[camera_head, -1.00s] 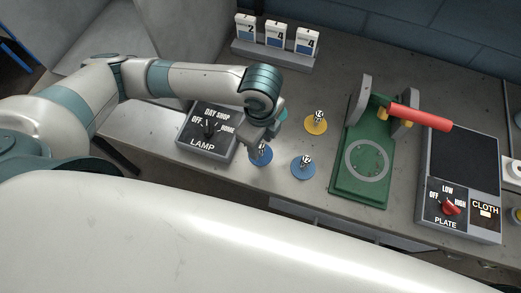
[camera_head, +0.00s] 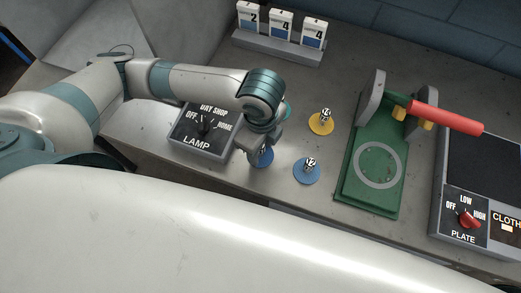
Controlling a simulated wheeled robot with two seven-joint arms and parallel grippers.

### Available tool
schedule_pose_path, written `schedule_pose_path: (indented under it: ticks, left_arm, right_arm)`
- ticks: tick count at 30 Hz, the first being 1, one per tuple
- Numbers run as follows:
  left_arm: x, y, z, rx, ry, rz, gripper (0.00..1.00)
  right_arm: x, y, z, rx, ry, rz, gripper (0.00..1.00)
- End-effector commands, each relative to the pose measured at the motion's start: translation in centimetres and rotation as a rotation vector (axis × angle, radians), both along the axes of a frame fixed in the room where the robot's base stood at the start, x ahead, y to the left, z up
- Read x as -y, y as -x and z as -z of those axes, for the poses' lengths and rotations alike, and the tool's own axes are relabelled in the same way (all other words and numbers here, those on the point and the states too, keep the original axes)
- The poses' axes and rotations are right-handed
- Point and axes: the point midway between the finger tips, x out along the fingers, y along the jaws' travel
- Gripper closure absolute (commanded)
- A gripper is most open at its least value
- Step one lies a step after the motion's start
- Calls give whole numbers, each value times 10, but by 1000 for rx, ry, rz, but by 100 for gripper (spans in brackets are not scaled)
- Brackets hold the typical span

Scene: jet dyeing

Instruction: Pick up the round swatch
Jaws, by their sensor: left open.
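Several small round discs with numbered upright tags lie on the grey bench. A blue disc (camera_head: 263,160) is partly hidden under my left gripper (camera_head: 259,148), which is open and points down at its tag. I cannot tell whether the fingers touch it. Another blue disc (camera_head: 306,174) lies clear just right of it, and a yellow disc (camera_head: 320,126) lies behind that one. A teal edge (camera_head: 286,109) shows behind my gripper, mostly hidden. Which disc is the round swatch is not marked. My right gripper is not in view.
The LAMP switch box (camera_head: 196,142) stands close left of my gripper. A green press (camera_head: 352,192) with a red handle (camera_head: 446,118) stands to the right, then the PLATE unit (camera_head: 446,237). A rack of number cards (camera_head: 275,48) stands behind. The bench front edge is near.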

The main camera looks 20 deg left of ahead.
Motion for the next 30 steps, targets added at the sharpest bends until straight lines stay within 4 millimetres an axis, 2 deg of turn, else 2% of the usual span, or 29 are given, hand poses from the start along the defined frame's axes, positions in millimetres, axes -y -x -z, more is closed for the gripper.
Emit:
schedule_pose_path:
  ticks: [9, 10, 12, 15, 30]
  left_arm:
    - [0, 0, 0, 0, 0, 0, 58]
    - [0, 0, 0, 0, 0, 0, 63]
    - [0, 0, 0, 0, 0, 0, 80]
    - [0, 0, 0, 0, 0, 0, 100]
    - [0, -2, -6, 1, 0, -2, 100]
  right_arm:
    - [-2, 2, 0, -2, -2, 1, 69]
    - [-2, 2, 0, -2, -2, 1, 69]
    - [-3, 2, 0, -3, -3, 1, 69]
    - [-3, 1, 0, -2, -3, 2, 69]
    - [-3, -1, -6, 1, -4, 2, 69]
